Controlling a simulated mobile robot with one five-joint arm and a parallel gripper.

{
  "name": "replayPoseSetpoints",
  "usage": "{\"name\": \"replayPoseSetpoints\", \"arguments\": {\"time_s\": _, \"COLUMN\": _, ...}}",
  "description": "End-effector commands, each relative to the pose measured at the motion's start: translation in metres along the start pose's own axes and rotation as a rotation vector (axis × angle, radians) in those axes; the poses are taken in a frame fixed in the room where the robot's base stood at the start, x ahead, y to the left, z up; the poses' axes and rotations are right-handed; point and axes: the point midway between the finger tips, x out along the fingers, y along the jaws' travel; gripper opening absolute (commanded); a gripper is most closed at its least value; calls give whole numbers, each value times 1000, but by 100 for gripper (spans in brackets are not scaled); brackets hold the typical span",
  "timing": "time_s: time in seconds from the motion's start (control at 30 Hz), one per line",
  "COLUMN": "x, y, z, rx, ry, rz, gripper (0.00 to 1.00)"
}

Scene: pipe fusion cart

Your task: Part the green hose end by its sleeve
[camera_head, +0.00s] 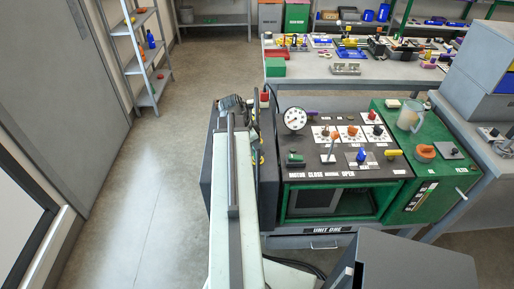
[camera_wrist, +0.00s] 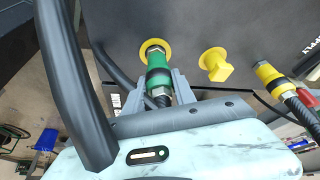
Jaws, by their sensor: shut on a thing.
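In the wrist view the green hose end (camera_wrist: 157,62) sits at a round yellow ring (camera_wrist: 146,47) on a dark panel. A dark band, which looks like its sleeve (camera_wrist: 158,79), lies between the grey fingers of my gripper (camera_wrist: 159,83). The fingers are shut on the hose end around this band, one on each side. A ribbed end (camera_wrist: 160,97) shows below the fingers. I see no clear gap between the green part and the ring. In the head view my arm hides the hose end and the fingers.
A yellow plug (camera_wrist: 217,65) sits on the panel right of the green hose end. A yellow hose end (camera_wrist: 268,74) with a dark hose is farther right. In the head view the green cart (camera_head: 328,202) with gauge and levers stands right of my arm. Floor at left is clear.

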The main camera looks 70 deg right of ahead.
Motion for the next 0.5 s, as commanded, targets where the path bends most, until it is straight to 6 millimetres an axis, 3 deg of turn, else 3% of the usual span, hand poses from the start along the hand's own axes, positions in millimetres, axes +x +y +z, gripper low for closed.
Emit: {"name": "replayPoseSetpoints", "arguments": {"time_s": 0.5, "x": -25, "y": 1, "z": -10, "rx": 0, "ry": 0, "rz": 2, "gripper": 0}}
